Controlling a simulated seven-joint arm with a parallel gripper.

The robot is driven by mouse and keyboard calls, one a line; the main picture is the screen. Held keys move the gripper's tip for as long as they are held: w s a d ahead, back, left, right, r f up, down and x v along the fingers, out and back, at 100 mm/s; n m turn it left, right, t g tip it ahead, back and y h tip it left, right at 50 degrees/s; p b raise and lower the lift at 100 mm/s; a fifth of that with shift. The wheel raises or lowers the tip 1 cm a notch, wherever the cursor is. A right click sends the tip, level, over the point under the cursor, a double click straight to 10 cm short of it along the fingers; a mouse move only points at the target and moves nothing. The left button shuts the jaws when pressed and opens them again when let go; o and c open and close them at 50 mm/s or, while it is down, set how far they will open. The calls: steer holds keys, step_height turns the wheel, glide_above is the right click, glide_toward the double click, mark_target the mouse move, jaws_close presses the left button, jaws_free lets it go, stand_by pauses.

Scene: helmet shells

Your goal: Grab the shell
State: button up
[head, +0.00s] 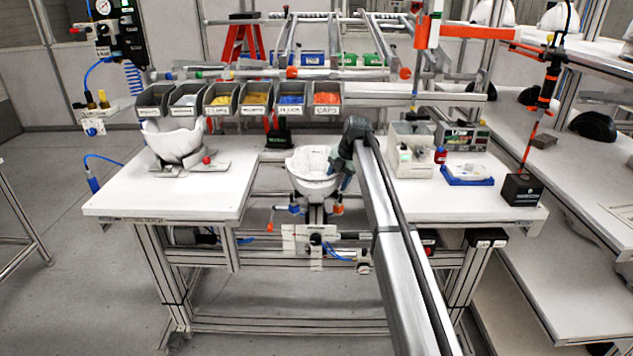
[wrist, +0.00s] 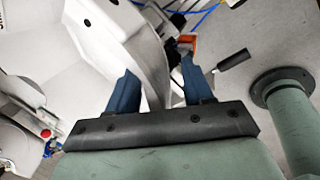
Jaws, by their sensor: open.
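A white helmet shell (head: 310,168) sits open side up on a fixture in the gap at the middle of the workbench. My gripper (head: 346,182) is at the right side of this shell. In the wrist view my gripper (wrist: 157,85) has its two blue fingers apart. The wall of the shell (wrist: 150,50) reaches down between the fingers. I cannot tell whether either finger touches it. A second white shell (head: 174,140) rests on a stand at the left of the bench, and a part of it also shows at the left in the wrist view (wrist: 18,92).
A row of labelled bins (head: 240,98) stands behind the shells. A red knob (head: 206,160) is beside the left shell. The front of the left bench half is clear.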

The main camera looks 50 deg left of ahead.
jaws_close()
stand_by(0.4)
